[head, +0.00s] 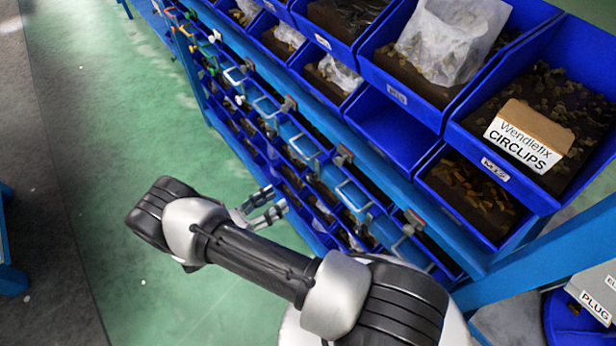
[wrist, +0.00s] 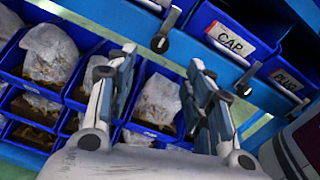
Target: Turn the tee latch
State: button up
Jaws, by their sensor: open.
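My gripper (head: 266,208) is open and empty. It is beside the front of the blue rack, over the green floor. In the wrist view the two fingers of my gripper (wrist: 162,70) stand apart with bins visible between them. I cannot tell for certain which part is the tee latch. Small latch-like parts with dark round ends, one (wrist: 163,34) above the gap between the fingers and one (wrist: 247,80) to the right, hang from the blue rail. In the head view small coloured knobs (head: 214,37) line the rack's far part. No contact with the fingers shows.
Blue bins (head: 400,105) with dark parts and plastic bags fill the rack. A label box (head: 530,135) reads CIRCLIPS. Silver handles (head: 355,190) stick out along the lower rows. In the wrist view labels read CAP (wrist: 230,40) and PLUG. Green floor (head: 110,130) left of the rack is clear.

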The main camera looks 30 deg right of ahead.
aim_at(308, 179)
jog(key=d, duration=0.4)
jog(key=w+d, duration=0.1)
jog(key=d, duration=0.3)
jog(key=w+d, duration=0.1)
jog(key=d, duration=0.4)
jog(key=shift+w, duration=0.25)
jog(key=shift+c, duration=0.2)
jog(key=c, duration=1)
jog(key=shift+c, duration=0.2)
